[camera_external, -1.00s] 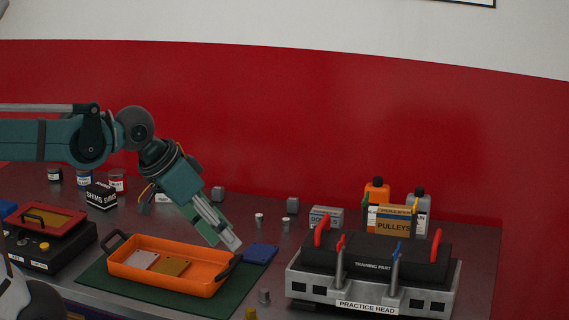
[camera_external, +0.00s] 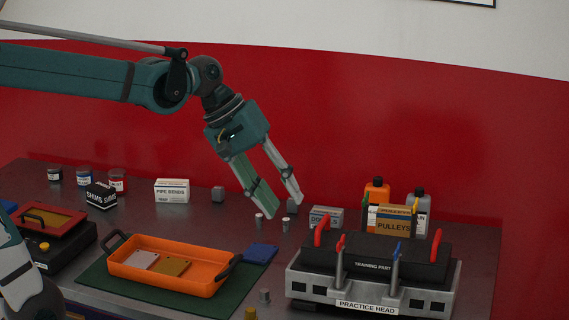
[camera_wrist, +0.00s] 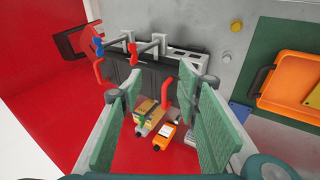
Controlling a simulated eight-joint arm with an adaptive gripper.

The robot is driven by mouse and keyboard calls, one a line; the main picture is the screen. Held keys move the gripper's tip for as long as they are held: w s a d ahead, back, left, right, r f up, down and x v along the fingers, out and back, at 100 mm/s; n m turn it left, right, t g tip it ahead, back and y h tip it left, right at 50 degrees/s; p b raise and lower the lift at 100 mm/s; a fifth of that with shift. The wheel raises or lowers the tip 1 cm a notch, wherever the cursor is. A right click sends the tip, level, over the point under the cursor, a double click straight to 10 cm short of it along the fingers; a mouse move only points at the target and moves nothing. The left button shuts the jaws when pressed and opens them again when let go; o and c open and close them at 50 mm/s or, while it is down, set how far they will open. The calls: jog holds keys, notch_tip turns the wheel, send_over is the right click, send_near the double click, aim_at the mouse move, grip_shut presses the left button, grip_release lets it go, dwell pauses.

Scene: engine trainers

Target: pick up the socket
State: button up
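My gripper (camera_external: 283,212) is open and empty, with its two green fingers spread apart and pointing down toward the right part of the bench. In the wrist view the gripper (camera_wrist: 161,88) frames the practice head and bottles. A small grey metal cylinder (camera_external: 265,296), which looks like the socket, stands on the bench between the green mat and the practice head. It seems to be the grey piece (camera_wrist: 228,53) in the wrist view, off to the right of the fingers. A brass cylinder (camera_external: 251,313) stands near it. I cannot tell for sure which one is the socket.
An orange tray (camera_external: 153,272) with plates lies on a green mat (camera_external: 98,281), beside a blue pad (camera_external: 261,254). The practice head (camera_external: 420,301) with upright levers stands at right. Two small pins (camera_external: 286,225), boxes and bottles (camera_external: 376,191) stand behind.

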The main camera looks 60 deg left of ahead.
jog(key=w+a+f+n+t+h+p, duration=0.1)
jog(key=w+a+n+h+p, duration=0.15)
jog(key=w+a+n, duration=0.6)
jog(key=w+a+n+h+p, duration=0.1)
jog(key=w+a+n+h, duration=0.2)
jog(key=w+a, duration=0.9)
jog(key=w+a+f+n+t+h, duration=0.1)
jog(key=w+a+f+n+h, duration=0.3)
jog(key=w+a, duration=0.45)
jog(key=shift+y, duration=0.65)
jog(key=f, duration=1.7)
jog(key=shift+s+a+f+p, duration=0.2)
jog(key=shift+s+a+p, duration=0.1)
jog(key=shift+a+p, duration=0.05)
jog(key=shift+f, duration=0.55)
jog(key=shift+x, duration=1.3)
